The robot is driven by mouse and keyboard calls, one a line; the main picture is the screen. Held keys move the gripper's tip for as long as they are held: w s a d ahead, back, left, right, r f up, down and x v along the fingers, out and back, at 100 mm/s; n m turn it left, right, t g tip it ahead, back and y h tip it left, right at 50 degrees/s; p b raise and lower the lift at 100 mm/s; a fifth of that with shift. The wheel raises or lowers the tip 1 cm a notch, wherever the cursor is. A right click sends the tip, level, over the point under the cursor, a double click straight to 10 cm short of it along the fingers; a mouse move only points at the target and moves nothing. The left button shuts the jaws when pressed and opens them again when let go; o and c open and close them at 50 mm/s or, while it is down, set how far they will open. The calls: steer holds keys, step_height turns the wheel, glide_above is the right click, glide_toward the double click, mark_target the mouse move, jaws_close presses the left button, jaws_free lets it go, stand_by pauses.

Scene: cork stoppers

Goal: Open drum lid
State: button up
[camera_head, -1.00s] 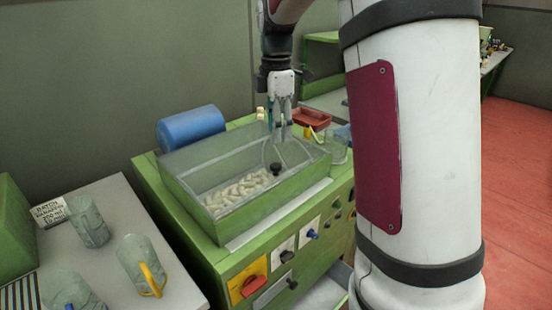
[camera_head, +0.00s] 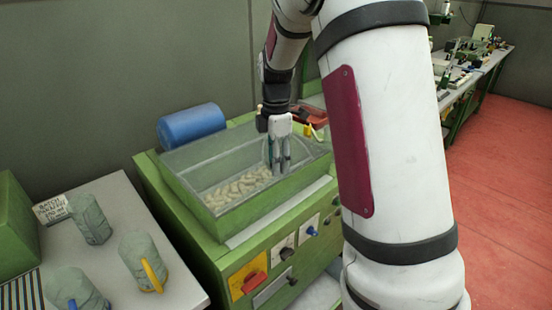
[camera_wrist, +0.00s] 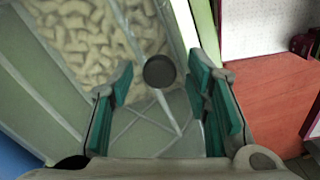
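The drum (camera_head: 228,222) is a green open-topped-looking trough with a clear lid (camera_head: 205,160) lying over it; pale corks (camera_head: 238,188) show through. In the wrist view, a round dark knob (camera_wrist: 160,71) stands on the clear lid (camera_wrist: 150,125), with the corks (camera_wrist: 85,35) beyond. My gripper (camera_head: 278,170) is low over the right part of the lid, fingers pointing down. In the wrist view my gripper (camera_wrist: 162,82) is open, with teal pads on either side of the knob and gaps at both sides. In the head view the knob is hidden behind the fingers.
A blue cylinder (camera_head: 191,126) lies behind the drum. A red tray (camera_head: 308,115) sits at the back right. Several grey jugs (camera_head: 143,260) stand on the white table at the left.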

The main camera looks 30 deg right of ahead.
jaws_close()
steer(key=shift+r, duration=0.1)
